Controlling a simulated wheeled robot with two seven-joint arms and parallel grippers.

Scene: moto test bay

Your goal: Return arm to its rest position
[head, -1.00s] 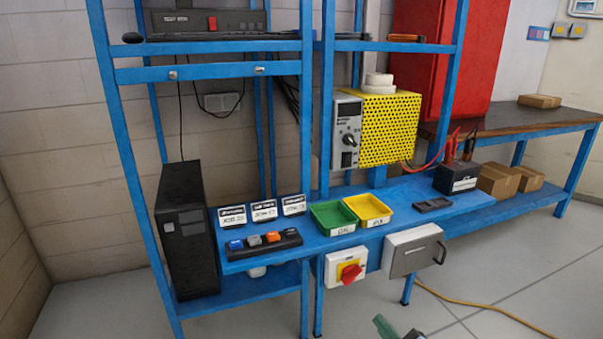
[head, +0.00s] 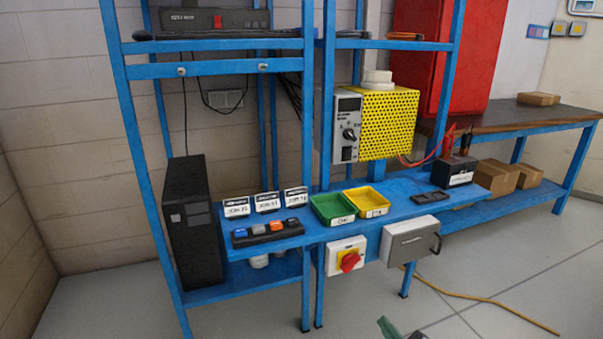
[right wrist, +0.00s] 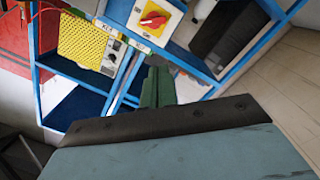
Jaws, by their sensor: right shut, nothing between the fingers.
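My right gripper (head: 388,328) shows only as a green fingertip and a dark part at the bottom edge of the head view. In the right wrist view its green fingers (right wrist: 158,88) are together with nothing between them. The gripper is in front of and below the blue bench, touching nothing that I can see. Most of my right arm is out of the head view. My left gripper is in neither view.
The blue bench (head: 400,190) holds a green bin (head: 333,209), a yellow bin (head: 367,201) and a button strip (head: 268,233). A red rotary switch (head: 349,261) and a grey box (head: 410,243) hang in front. A yellow cable (head: 490,299) crosses the otherwise open floor.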

